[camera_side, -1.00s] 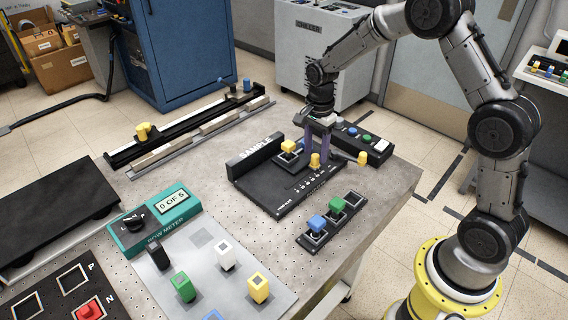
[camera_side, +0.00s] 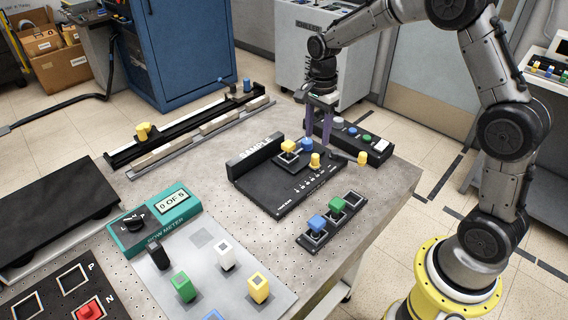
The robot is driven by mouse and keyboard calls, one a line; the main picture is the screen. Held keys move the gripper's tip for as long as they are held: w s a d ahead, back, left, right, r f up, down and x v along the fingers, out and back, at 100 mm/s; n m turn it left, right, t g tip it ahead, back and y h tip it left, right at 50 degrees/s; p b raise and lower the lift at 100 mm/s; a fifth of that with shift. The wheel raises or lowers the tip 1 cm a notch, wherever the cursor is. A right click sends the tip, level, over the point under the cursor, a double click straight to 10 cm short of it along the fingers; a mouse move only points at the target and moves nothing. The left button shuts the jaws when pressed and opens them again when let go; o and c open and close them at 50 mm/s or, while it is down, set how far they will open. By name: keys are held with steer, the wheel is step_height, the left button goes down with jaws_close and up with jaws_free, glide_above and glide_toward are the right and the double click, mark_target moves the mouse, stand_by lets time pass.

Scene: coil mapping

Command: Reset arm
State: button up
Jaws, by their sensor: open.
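My gripper (camera_side: 318,138) points down over the far side of the black SAMPLE unit (camera_side: 262,196). Its purple fingers are apart, with nothing seen between them. The fingertips are close to a blue knob (camera_side: 306,145) at the unit's back edge; whether they touch it I cannot tell. A yellow-topped switch (camera_side: 289,147) and a yellow knob (camera_side: 315,160) stand on the unit.
A button box (camera_side: 366,142) lies behind the unit. The teal POW METER (camera_side: 153,222) and a black rail (camera_side: 190,132) are to the left.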

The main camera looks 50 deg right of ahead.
steer(key=s+a+r+n+t, duration=0.2)
steer(key=s+r, duration=0.3)
steer(key=r, duration=0.3)
steer(key=s+a+r+n+t, duration=0.25)
steer(key=s+r, duration=0.35)
steer(key=r, duration=0.3)
steer(key=s+a+f+n+t, duration=0.1)
steer(key=s+f+n, duration=0.3)
steer(key=s+n, duration=0.9)
steer(key=shift+s+a+f, duration=0.2)
steer(key=shift+s+a, duration=0.3)
steer(key=shift+s, duration=0.8)
steer(key=shift+n, duration=0.25)
